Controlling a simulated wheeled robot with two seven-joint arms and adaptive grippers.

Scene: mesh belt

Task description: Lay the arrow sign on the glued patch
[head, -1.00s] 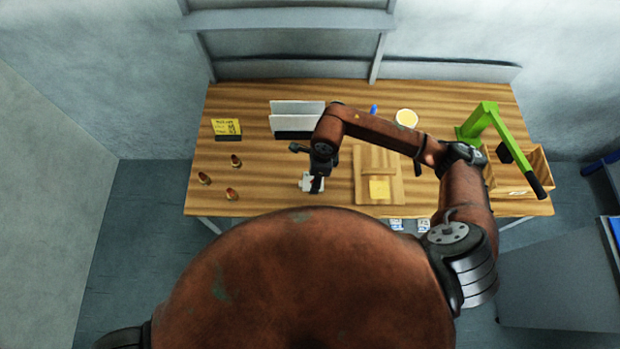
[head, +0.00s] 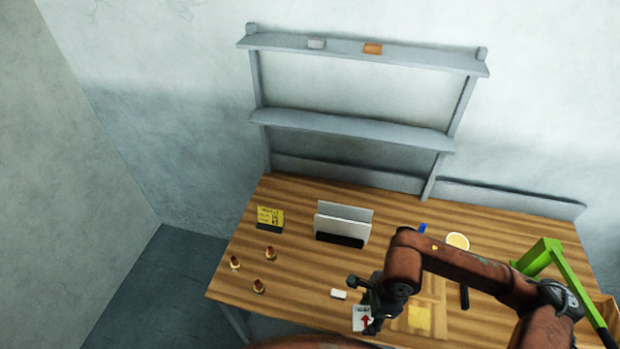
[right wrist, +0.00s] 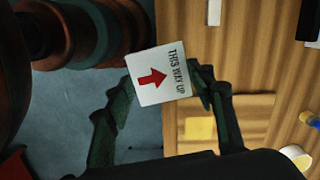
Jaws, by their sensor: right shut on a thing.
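The arrow sign (head: 362,318) is a white square with a red arrow. In the right wrist view the sign (right wrist: 158,75) reads "THIS WAY UP" and sits between the two dark fingers. My right gripper (head: 371,313) is shut on the sign and holds it near the table's front edge. My left gripper is not in view.
A white block (head: 339,294) lies left of the gripper. A green clamp-like tool (head: 541,257) and a round yellow-topped pot (head: 458,241) stand right.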

